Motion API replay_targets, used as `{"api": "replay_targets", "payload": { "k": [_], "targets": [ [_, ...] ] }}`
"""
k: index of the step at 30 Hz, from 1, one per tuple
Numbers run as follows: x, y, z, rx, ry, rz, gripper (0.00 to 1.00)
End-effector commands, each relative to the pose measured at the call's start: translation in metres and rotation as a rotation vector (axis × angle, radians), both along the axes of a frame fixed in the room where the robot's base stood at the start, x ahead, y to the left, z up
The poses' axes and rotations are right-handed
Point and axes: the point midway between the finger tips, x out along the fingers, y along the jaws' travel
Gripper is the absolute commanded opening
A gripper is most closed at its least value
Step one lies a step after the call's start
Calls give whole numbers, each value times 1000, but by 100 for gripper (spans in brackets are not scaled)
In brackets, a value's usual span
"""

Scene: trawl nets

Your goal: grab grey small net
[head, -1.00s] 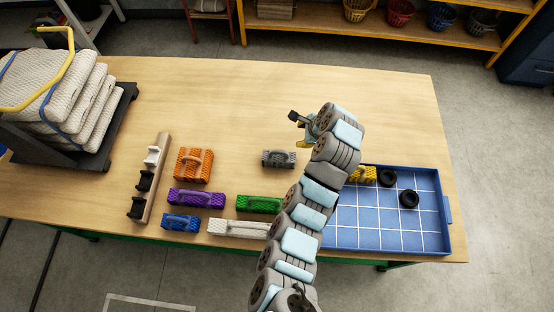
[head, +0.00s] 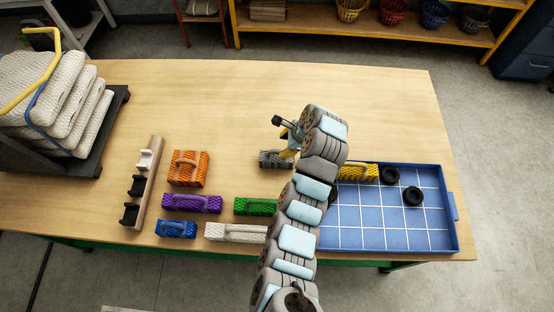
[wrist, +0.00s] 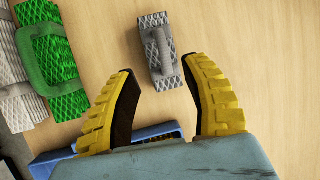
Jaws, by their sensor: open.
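The small grey net (head: 270,159) is a short block of grey mesh with a handle on top. It lies on the wooden table, partly hidden behind my gripper in the head view. In the wrist view the grey net (wrist: 158,50) lies just beyond the fingertips, between their lines, slightly tilted. My gripper (wrist: 163,72) has its two yellow fingers spread apart with nothing between them but table. In the head view my gripper (head: 288,138) hangs above the table at the net's upper right.
Orange (head: 188,168), purple (head: 192,203), blue (head: 176,228), green (head: 256,206) and white nets (head: 236,232) lie to the left and front. A blue tray (head: 400,240) holds a yellow net (head: 358,173) and black rings. The table behind is clear.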

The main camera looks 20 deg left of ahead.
Motion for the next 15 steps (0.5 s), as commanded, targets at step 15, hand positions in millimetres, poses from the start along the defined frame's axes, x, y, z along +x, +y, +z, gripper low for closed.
{"api": "replay_targets", "payload": {
  "k": [15],
  "targets": [
    [2, 17, -38, 0, 0, 1, 47]
  ]
}}
